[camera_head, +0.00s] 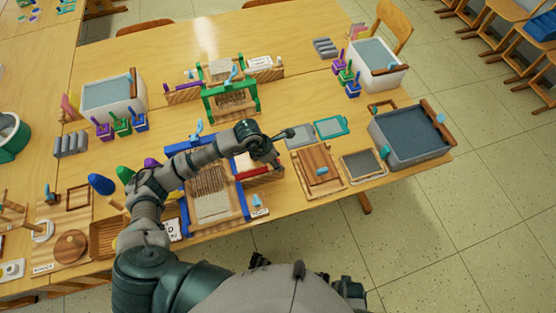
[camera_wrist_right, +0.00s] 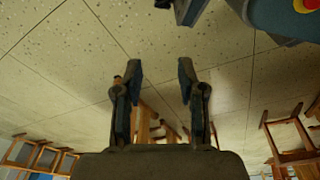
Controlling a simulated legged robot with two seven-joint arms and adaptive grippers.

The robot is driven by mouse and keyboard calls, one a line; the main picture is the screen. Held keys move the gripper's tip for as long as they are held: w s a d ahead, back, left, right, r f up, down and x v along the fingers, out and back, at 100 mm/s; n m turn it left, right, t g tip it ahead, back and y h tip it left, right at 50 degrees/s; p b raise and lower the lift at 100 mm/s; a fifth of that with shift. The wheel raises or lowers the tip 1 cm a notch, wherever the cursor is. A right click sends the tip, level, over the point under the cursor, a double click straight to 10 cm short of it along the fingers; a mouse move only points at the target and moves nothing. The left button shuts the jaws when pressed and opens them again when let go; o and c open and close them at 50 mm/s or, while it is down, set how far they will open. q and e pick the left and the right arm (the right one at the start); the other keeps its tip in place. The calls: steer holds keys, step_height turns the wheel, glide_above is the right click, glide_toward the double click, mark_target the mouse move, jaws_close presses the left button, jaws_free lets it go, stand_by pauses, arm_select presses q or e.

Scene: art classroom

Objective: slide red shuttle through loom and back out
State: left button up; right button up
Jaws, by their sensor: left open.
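The loom (camera_head: 212,206) has a blue frame and pale warp threads and lies on the near table, partly hidden behind my left arm. The red shuttle (camera_head: 253,173) shows as a red strip on a wooden holder just right of the loom. My left gripper (camera_head: 283,149) is open above and slightly right of the shuttle's right end, with its fingers spread. I cannot tell whether a finger touches the holder. My right gripper (camera_wrist_right: 160,72) is open and empty in the right wrist view, with floor tiles behind it, away from the loom.
A second, green-framed loom (camera_head: 231,103) stands farther back. Right of the shuttle lie a wooden frame board (camera_head: 319,168), a grey-screened frame (camera_head: 363,164) and a grey tub (camera_head: 410,138). A blue egg-shaped object (camera_head: 101,184) stands left of my arm. Wooden stools (camera_wrist_right: 290,140) show in the right wrist view.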

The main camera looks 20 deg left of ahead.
arm_select(q)
steer(key=shift+w+d+f, duration=0.1)
steer(key=shift+d+f, duration=0.1)
steer(key=shift+f, duration=0.25)
arm_select(e)
steer(key=shift+s+d, duration=0.1)
steer(key=shift+s, duration=0.15)
steer(key=shift+s, duration=0.1)
arm_select(q)
steer(key=shift+c, duration=0.3)
